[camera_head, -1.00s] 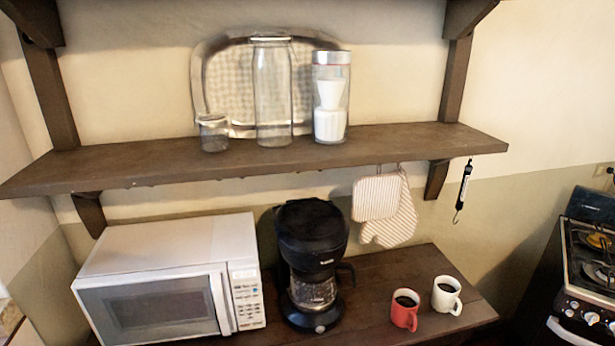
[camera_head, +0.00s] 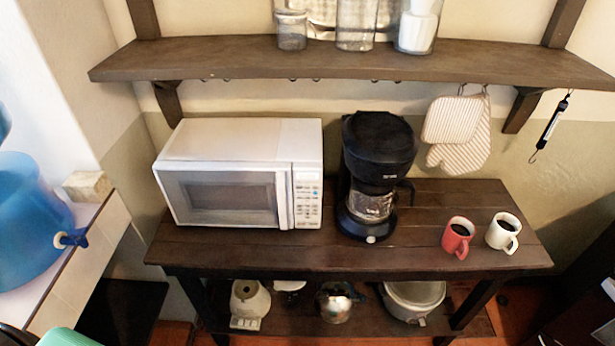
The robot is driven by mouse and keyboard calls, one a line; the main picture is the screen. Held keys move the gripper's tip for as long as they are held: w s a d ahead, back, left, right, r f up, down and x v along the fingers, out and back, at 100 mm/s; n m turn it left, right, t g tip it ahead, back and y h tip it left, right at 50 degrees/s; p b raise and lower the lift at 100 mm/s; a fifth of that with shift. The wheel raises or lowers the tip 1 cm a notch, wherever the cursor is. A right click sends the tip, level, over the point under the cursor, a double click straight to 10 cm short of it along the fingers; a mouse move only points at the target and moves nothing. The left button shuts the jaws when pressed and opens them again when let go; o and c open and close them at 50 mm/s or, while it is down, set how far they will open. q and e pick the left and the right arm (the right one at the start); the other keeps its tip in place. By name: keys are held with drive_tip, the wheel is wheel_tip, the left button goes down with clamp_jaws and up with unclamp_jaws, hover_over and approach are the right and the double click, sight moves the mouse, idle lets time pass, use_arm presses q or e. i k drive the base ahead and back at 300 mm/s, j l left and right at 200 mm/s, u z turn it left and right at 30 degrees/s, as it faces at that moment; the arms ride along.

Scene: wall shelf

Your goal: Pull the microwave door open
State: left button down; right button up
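The white microwave (camera_head: 240,139) stands on the left part of a dark wooden table. Its door (camera_head: 222,199) has a dark window and looks shut. A pale vertical handle (camera_head: 282,200) runs along the door's right edge, beside the button panel (camera_head: 307,197). Neither of my grippers shows in the head view.
A black coffee maker (camera_head: 378,150) stands close to the microwave's right. A red mug (camera_head: 457,237) and a white mug (camera_head: 502,232) stand farther right. A wooden shelf (camera_head: 350,63) hangs above. The tabletop (camera_head: 230,249) before the microwave is clear. A blue water container (camera_head: 28,220) stands at left.

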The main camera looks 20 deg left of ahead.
sight(249, 205)
drive_tip(key=j+u, duration=0.15)
drive_tip(key=u, duration=0.65)
